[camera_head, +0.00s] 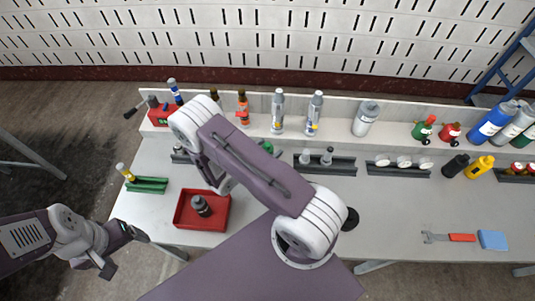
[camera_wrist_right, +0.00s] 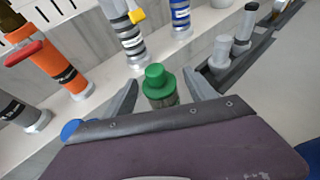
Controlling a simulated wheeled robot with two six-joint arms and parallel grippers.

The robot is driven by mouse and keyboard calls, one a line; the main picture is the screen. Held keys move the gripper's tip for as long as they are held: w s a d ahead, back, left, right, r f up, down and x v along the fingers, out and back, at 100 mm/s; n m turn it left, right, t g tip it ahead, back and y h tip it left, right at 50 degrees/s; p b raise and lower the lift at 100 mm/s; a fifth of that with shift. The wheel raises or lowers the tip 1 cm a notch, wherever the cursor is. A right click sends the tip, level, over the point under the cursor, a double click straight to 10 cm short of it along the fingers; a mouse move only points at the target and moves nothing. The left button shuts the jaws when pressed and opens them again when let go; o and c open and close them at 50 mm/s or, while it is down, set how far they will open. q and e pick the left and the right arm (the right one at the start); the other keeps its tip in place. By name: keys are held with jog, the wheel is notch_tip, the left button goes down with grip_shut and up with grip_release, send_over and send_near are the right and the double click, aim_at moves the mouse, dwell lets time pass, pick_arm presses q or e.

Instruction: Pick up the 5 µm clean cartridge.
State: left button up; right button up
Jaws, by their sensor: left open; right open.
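A green-capped cylinder (camera_wrist_right: 158,82) stands between the spread fingers of my right gripper (camera_wrist_right: 162,80) in the right wrist view; I cannot tell whether they touch it. Its green top shows at the edge of my forearm in the head view (camera_head: 267,147). No label is readable, so I cannot tell whether it is the 5 µm clean cartridge. Two grey cylinders (camera_head: 327,157) stand in the dark rack (camera_head: 335,171) to its right. My right gripper is hidden behind its forearm in the head view. My left gripper (camera_head: 122,250) is open and empty, off the table's left front.
An orange cylinder (camera_head: 242,106) and silver cylinders (camera_head: 278,110) stand on the back ledge. A red tray (camera_head: 181,221) holds a dark cylinder (camera_head: 201,206). A green holder (camera_head: 150,186) is at left. A wrench (camera_head: 436,237) and blue block (camera_head: 493,240) lie at right front.

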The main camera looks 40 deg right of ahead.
aim_at(269, 144)
jog(key=shift+r, duration=0.1)
jog(key=c, duration=1.4)
notch_tip(269, 144, up, 4)
jog(key=shift+s+d+r, duration=0.1)
jog(key=shift+s+r, duration=0.05)
jog(key=shift+r, duration=0.05)
jog(key=s+d+r+p, duration=0.1)
jog(key=s+r+p, duration=0.1)
jog(key=s, duration=0.1)
jog(key=s+d+r+p, duration=0.2)
jog(key=s+p, duration=0.1)
jog(key=s+d+r+p, duration=0.2)
jog(key=s+p, duration=0.1)
jog(key=s, duration=0.1)
jog(key=shift+d+r, duration=0.1)
jog(key=shift+r, duration=0.2)
jog(key=shift+s+f, duration=0.1)
